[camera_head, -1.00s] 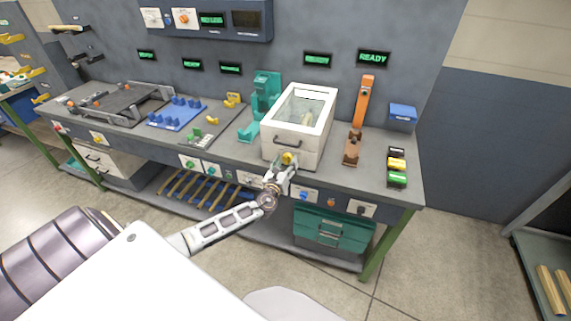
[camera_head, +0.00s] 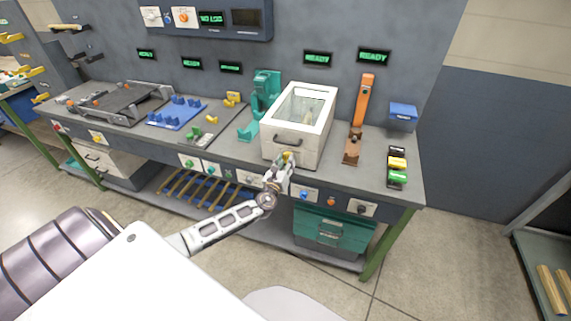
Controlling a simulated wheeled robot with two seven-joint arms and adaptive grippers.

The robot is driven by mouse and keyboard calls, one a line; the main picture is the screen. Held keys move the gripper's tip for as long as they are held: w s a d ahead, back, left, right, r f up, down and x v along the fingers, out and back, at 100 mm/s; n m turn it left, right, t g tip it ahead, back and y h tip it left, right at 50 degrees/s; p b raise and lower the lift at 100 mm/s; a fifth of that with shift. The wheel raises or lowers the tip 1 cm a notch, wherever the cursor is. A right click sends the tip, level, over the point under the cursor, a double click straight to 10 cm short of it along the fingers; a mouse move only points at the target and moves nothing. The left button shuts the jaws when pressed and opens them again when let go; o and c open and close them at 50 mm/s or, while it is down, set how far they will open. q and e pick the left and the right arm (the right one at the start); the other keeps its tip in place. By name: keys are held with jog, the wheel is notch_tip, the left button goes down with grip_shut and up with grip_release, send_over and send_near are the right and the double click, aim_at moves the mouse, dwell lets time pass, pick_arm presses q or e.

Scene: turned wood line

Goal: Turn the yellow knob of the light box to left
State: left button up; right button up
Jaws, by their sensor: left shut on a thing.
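The light box (camera_head: 276,144) is a white box with a glass window in its top. It stands on the bench right of the middle. Its yellow knob (camera_head: 288,156) is on the front face and partly hidden by my gripper. My left gripper (camera_head: 285,162) reaches up to the front of the box and is shut on the yellow knob. The knob's exact angle is too small to tell. My right gripper is not in view.
The grey bench (camera_head: 336,180) carries a teal press (camera_head: 266,95) left of the box and an orange lever device (camera_head: 362,105) to its right. Black, yellow and green blocks (camera_head: 397,164) lie at the right end. A teal toolbox (camera_head: 330,232) sits below.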

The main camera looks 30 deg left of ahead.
pick_arm(q)
jog(key=shift+n+b, duration=1.45)
jog(key=shift+n, duration=0.05)
jog(key=shift+n+b, duration=1.5)
jog(key=shift+n, duration=0.4)
jog(key=shift+d+n, duration=0.1)
jog(key=shift+n, duration=0.4)
jog(key=shift+r+n+b, duration=0.1)
jog(key=shift+n+b, duration=0.2)
jog(key=shift+b, duration=0.2)
jog(key=shift+n, duration=0.4)
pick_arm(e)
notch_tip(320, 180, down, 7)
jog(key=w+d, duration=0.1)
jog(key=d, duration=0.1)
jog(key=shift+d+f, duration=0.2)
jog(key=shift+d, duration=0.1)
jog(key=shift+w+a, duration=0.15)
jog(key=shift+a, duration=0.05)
